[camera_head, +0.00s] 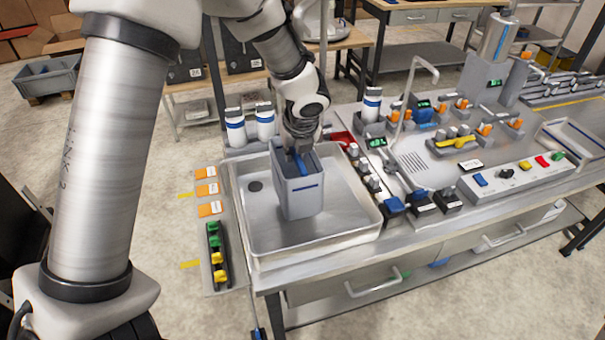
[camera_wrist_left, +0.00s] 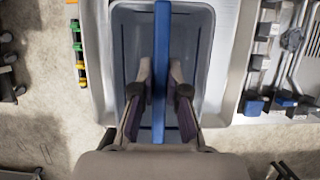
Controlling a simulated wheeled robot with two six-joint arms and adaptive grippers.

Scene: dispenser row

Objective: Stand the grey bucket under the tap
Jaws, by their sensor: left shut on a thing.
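The grey bucket (camera_head: 301,190) is upright over the steel basin (camera_head: 345,233) at the left of the bench. I cannot tell whether its bottom touches the basin floor. My left gripper (camera_head: 301,152) reaches down into its top and is shut on the blue handle bar (camera_head: 301,164). In the left wrist view the fingers (camera_wrist_left: 161,92) flank the blue bar (camera_wrist_left: 161,50), with the grey bucket (camera_wrist_left: 125,60) around them. The tap (camera_head: 406,95), a thin pale bent pipe, stands to the right of the bucket, behind a slotted grate (camera_head: 413,162). My right gripper is out of view.
Two white bottles with blue bands (camera_head: 265,122) stand behind the basin. Valves and blue-fronted blocks (camera_head: 391,204) line its right side. A control panel (camera_head: 520,172) lies further right. A strip of green and yellow parts (camera_head: 216,255) is left of the basin.

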